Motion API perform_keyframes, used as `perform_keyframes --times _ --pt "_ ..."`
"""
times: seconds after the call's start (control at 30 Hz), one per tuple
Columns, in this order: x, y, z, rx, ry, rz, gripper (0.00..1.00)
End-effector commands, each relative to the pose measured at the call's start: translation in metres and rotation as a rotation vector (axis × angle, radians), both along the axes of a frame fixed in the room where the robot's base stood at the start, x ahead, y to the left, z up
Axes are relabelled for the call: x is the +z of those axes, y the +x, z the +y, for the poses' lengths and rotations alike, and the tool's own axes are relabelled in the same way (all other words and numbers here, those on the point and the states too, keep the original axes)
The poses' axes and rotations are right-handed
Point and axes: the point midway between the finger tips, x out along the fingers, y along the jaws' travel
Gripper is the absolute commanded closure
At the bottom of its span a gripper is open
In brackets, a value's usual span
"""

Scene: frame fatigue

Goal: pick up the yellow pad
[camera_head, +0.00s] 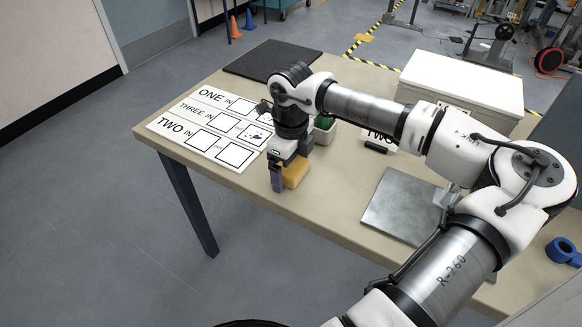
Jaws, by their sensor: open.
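The yellow pad (294,172) is a small block near the front edge of the tan table (323,212), just right of the printed board. My gripper (284,181) is above and around it, pointing down. The other finger is hidden behind the pad or the gripper body. I cannot tell whether the fingers touch the pad.
A white board (190,131) with printed words and squares lies to the left. A small potted plant (324,126) stands behind my gripper. A grey metal plate (398,205), a white box (462,82) and blue tape (562,250) are to the right. A dark mat (271,60) lies at the back.

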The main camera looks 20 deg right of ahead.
Motion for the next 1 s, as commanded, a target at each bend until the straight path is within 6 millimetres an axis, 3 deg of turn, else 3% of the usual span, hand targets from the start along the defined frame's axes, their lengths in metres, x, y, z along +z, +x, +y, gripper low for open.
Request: perform_keyframes --times 0.2,0.57,0.83,1.0 --pt "0.000 0.000 0.000 0.000 0.000 0.000 0.09" --pt "0.000 0.000 0.000 0.000 0.000 0.000 0.54" --pt "0.002 0.001 0.000 0.001 -0.001 -0.001 0.54" --pt "0.014 0.005 0.004 0.003 -0.002 -0.001 0.54"
